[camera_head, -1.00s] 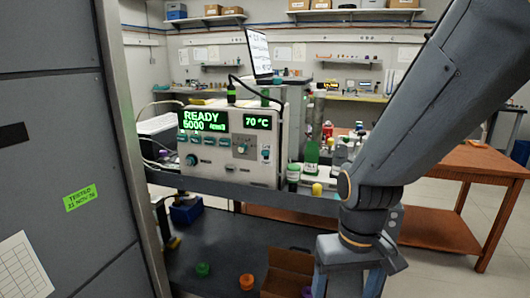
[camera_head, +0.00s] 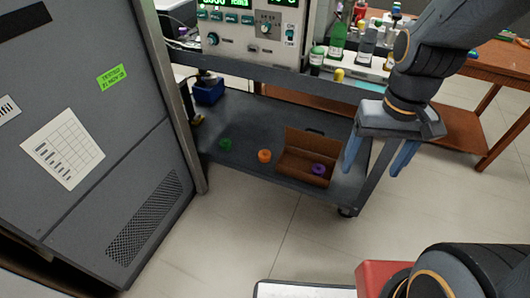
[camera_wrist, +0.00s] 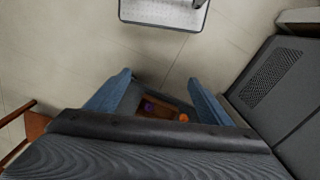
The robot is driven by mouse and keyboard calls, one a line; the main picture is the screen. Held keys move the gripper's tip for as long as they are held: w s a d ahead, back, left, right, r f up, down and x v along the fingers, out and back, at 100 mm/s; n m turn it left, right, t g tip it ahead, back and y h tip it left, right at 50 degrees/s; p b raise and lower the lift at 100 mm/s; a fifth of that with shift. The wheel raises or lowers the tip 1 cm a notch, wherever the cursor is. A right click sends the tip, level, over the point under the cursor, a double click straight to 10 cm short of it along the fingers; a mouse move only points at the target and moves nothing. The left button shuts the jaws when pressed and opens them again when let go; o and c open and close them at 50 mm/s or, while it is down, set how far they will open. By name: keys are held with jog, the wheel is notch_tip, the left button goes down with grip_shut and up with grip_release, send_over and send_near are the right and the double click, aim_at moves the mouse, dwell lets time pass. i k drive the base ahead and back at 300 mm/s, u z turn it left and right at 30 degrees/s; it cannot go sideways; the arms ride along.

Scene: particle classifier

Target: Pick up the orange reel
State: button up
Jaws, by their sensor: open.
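The orange reel (camera_head: 264,156) lies on the dark lower shelf of the cart (camera_head: 240,170), between a green reel (camera_head: 225,144) on its left and an open brown box (camera_head: 296,165) on its right. A purple reel (camera_head: 318,169) lies in the box. My gripper (camera_head: 377,168) is open and empty, to the right of the box and apart from the orange reel. In the wrist view, the orange reel (camera_wrist: 183,117) and the purple reel (camera_wrist: 148,106) show between the fingers of my gripper (camera_wrist: 160,84), well beyond them.
A grey cabinet (camera_head: 100,130) stands close on the left. The cart's upper shelf edge (camera_head: 270,82) runs above the reels and carries an instrument (camera_head: 250,35) and bottles. A blue bin (camera_head: 208,91) sits at the back of the lower shelf.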

aim_at(264, 155)
jog(key=k, duration=1.3)
jog(key=u, duration=0.65)
jog(key=i, duration=0.45)
jog(key=u, duration=0.7)
jog(key=i, duration=1.15)
jog(key=z, duration=0.95)
jog(key=i, duration=0.3)
jog(key=z, duration=0.4)
